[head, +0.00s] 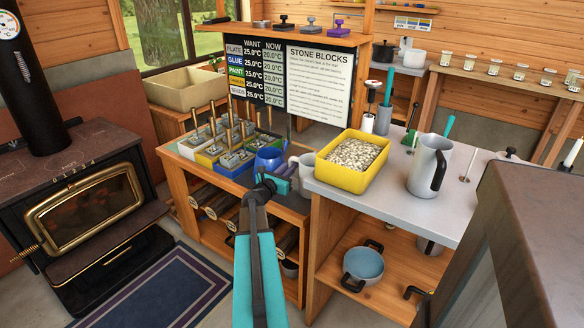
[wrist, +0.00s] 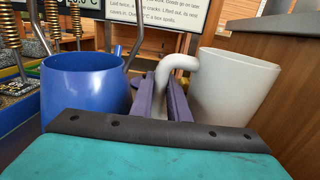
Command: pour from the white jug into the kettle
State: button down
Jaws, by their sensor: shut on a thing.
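The white jug (head: 305,172) is beside my gripper (head: 279,184) in the head view. In the wrist view the jug (wrist: 235,90) is on the right, looking roughly upright, its handle between my purple fingers (wrist: 171,98). My gripper is shut on that handle. The blue kettle (head: 268,160) is at the left of the jug, on the front of the low bench. In the wrist view the kettle (wrist: 85,88) is close at the left, with a short spout and a wire handle. The inside of both is hidden, and I cannot tell whether the jug's base touches anything.
A yellow tub of pale pebbles (head: 344,178) stands just right of the jug on the grey counter (head: 390,200). A tall grey-white pitcher (head: 424,168) stands further right. A sign board (head: 318,78) rises behind.

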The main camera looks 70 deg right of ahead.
jog(key=c, duration=1.7)
grip_release()
jog(key=shift+f, duration=0.15)
jog(key=a, duration=0.4)
jog(key=w+a, duration=0.1)
jog(key=a, duration=0.4)
jog(key=w+a, duration=0.1)
jog(key=a, duration=0.3)
jog(key=shift+a+f, duration=0.15)
jog(key=shift+a, duration=0.2)
